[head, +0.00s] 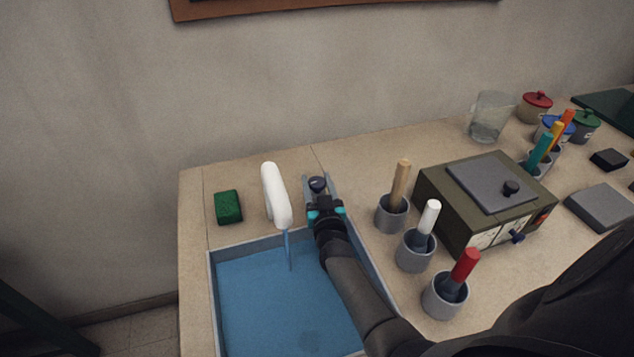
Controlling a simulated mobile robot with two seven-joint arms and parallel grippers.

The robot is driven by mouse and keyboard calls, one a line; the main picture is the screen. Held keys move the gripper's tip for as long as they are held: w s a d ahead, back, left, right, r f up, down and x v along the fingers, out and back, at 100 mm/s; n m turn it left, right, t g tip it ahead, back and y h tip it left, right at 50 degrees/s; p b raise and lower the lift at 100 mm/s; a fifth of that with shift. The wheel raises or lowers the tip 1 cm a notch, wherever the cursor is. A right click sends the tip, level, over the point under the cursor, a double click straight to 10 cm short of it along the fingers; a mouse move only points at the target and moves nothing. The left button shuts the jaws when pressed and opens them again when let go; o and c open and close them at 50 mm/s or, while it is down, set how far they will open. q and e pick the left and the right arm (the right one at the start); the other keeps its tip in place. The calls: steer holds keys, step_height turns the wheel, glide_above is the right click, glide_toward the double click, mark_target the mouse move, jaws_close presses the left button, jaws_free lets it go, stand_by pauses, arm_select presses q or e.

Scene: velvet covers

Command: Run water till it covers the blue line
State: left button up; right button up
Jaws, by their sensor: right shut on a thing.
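A white curved spout (273,193) stands at the back edge of the sink (262,242). A thin blue stream of water (288,252) runs from it into the sink. Blue water (270,310) covers the sink floor; a dark round patch shows faintly through it. I cannot make out a separate blue line on the walls. My right gripper (322,200) is at the dark tap knob (318,184) just right of the spout, shut on it, and partly hides its mount. My left gripper is not in view.
A green sponge (228,207) lies left of the spout. Right of the sink stand grey cups with a tan-handled (401,180), a white-handled (429,215) and a red-handled tool (465,264). Beyond are an olive box (437,201), a glass jug (490,117) and lidded pots (536,104).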

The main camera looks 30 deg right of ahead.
jaws_close()
steer(key=shift+d+n+t+y+b, duration=0.1)
steer(key=shift+n+t+y+b, duration=0.25)
steer(key=shift+n+y, duration=0.45)
steer(key=shift+n+t+y+b, duration=0.25)
steer(key=shift+n+y+b, duration=1)
steer(key=shift+y, duration=0.85)
steer(key=shift+r, duration=0.1)
steer(key=o, duration=1.1)
jaws_free()
steer(key=shift+o, duration=0.2)
